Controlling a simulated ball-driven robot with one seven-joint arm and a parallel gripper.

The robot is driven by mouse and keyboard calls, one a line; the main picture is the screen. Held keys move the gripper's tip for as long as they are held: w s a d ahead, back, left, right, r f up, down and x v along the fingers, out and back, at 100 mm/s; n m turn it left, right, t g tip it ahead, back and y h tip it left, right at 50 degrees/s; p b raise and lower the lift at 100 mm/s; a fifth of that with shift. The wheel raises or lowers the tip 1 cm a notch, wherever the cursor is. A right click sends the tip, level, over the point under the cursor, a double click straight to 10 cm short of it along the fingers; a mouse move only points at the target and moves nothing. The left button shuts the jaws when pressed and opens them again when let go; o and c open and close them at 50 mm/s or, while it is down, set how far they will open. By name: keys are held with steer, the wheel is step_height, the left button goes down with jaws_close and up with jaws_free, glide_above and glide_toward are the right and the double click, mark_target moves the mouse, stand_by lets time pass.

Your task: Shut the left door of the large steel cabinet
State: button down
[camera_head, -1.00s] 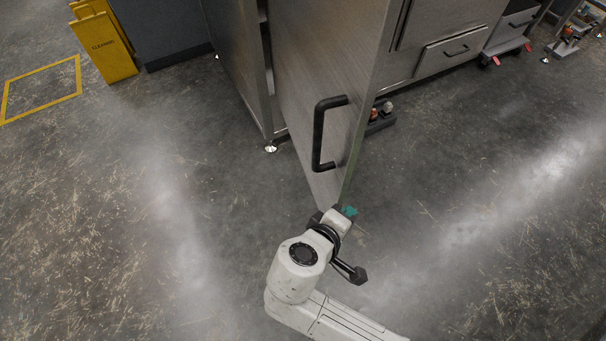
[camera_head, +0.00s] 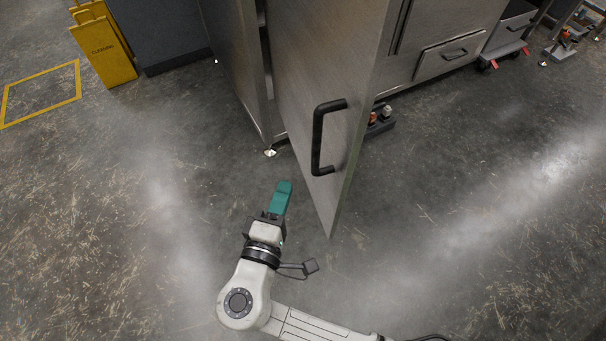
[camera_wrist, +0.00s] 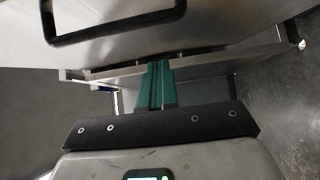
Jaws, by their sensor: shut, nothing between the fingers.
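The large steel cabinet (camera_head: 234,60) stands at the top middle of the head view. Its left door (camera_head: 300,60) stands wide open and juts toward me, with a black bar handle (camera_head: 317,140) on its face. My gripper (camera_head: 284,187) has teal fingers shut together with nothing between them. In the head view it is left of the door's near lower corner, apart from the handle. In the wrist view the shut fingers (camera_wrist: 156,70) point toward the cabinet's lower part, and the black handle (camera_wrist: 115,25) crosses the top. Whether the fingers touch the door cannot be told.
A yellow cleaning sign (camera_head: 103,48) stands at the upper left, near a dark grey box-like unit (camera_head: 165,35). Steel drawers (camera_head: 447,55) are right of the door. Small items lie on the floor behind the door (camera_head: 380,120).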

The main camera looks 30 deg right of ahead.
steer(key=shift+w+d+p, duration=0.15)
steer(key=shift+w+d, duration=0.1)
steer(key=shift+d, duration=0.65)
steer(key=shift+w+d+p, duration=0.2)
steer(key=shift+w+d, duration=0.05)
steer(key=shift+d, duration=0.6)
steer(key=shift+w+d+p, duration=0.15)
steer(key=shift+w+d, duration=0.1)
steer(key=shift+d, duration=0.65)
steer(key=shift+d, duration=0.1)
